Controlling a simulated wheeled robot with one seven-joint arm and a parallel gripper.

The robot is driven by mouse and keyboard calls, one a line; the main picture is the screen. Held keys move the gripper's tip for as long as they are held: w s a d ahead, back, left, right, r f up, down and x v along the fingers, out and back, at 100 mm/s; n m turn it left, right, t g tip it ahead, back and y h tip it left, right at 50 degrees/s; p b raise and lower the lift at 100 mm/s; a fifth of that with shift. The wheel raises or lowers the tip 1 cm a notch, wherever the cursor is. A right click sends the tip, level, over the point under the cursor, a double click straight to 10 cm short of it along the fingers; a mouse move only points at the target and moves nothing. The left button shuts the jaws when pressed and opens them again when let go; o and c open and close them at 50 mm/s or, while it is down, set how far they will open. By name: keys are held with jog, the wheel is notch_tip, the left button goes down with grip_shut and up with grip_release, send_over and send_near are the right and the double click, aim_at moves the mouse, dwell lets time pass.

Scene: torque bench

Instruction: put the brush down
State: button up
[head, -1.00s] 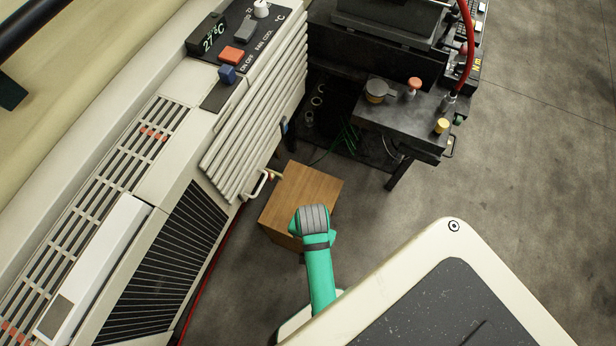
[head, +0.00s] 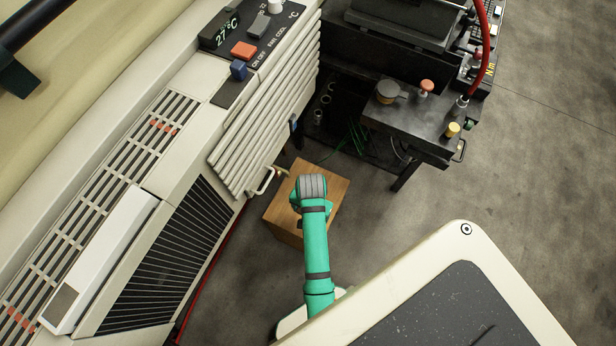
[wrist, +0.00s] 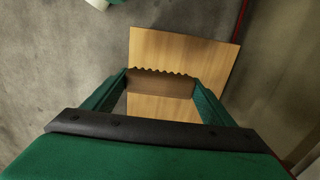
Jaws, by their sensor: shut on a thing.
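My gripper (wrist: 161,78) shows in the wrist view, with its two green fingers shut on the brush (wrist: 160,87). The brush looks like a brown wooden block with a bumpy upper edge, and it lies across the gap between the fingertips. A wooden box (wrist: 190,50) with a flat top is behind and below the brush in the wrist view. I cannot tell whether the brush touches the box top. In the head view the wooden box (head: 335,190) stands on the floor, with my green arm over it. The gripper and brush are hidden there by the arm.
A beige air-conditioner-like unit (head: 170,140) with a grille stands left of the box, its small handle (head: 262,181) close to the box. A black bench (head: 415,118) with knobs stands beyond, to the right. The grey floor (head: 520,170) on the right is clear.

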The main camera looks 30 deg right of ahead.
jog(key=w+f, duration=0.2)
jog(key=w+d+f, duration=0.1)
jog(key=w+f, duration=0.1)
jog(key=shift+d+f, duration=0.2)
jog(key=shift+f, duration=0.15)
jog(key=f, duration=0.2)
jog(key=shift+w+d+f, duration=0.2)
jog(key=shift+w+f, duration=0.2)
jog(key=shift+f, duration=0.55)
jog(key=shift+f, duration=0.1)
jog(key=shift+f, duration=0.15)
jog(key=o, duration=0.9)
jog(key=shift+d, duration=0.1)
jog(key=shift+s, duration=0.1)
